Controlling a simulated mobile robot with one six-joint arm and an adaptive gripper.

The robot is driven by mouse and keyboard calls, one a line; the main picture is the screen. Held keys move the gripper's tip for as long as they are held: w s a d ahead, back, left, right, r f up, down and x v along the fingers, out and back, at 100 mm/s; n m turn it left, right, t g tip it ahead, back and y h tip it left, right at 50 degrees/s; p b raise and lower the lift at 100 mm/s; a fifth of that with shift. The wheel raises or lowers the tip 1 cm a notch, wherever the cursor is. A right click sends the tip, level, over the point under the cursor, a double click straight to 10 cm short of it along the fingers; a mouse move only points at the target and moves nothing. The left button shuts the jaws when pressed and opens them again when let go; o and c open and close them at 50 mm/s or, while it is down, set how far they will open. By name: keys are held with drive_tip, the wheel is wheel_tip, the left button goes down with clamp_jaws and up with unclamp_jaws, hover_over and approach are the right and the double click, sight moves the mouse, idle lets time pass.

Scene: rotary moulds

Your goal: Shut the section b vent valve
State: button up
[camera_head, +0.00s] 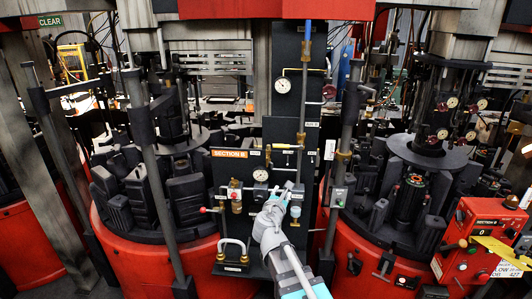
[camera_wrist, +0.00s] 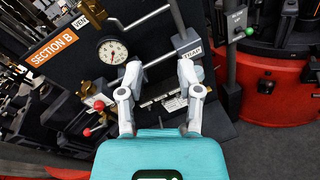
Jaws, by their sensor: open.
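A black panel carries an orange "SECTION B" sign (camera_head: 229,153); the sign also shows in the wrist view (camera_wrist: 54,48). Right of it is a brass valve (camera_head: 268,154) with a yellow lever (camera_head: 287,146) lying about level. In the wrist view a brass valve body (camera_wrist: 93,12) sits by a partly cut-off label reading "VEN" (camera_wrist: 79,22); its top is out of frame. My gripper (camera_head: 287,189) is in front of the panel, below and right of that valve. In the wrist view my gripper (camera_wrist: 160,67) has its two fingers apart with nothing held between them.
A pressure gauge (camera_wrist: 112,51) sits just below the valve, left of my fingers. A red knob (camera_wrist: 98,105) and brass fittings stand out lower left. Red-based mould carousels (camera_head: 400,245) flank the panel.

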drive_tip(key=a+r+n+t+y+p, duration=0.1)
drive_tip(key=a+r+n+y, duration=0.2)
drive_tip(key=a+n, duration=0.3)
drive_tip(key=shift+a+r+t, duration=0.15)
drive_tip(key=shift+r+t, duration=0.15)
drive_tip(key=shift+r, duration=0.25)
drive_tip(key=shift+w, duration=0.25)
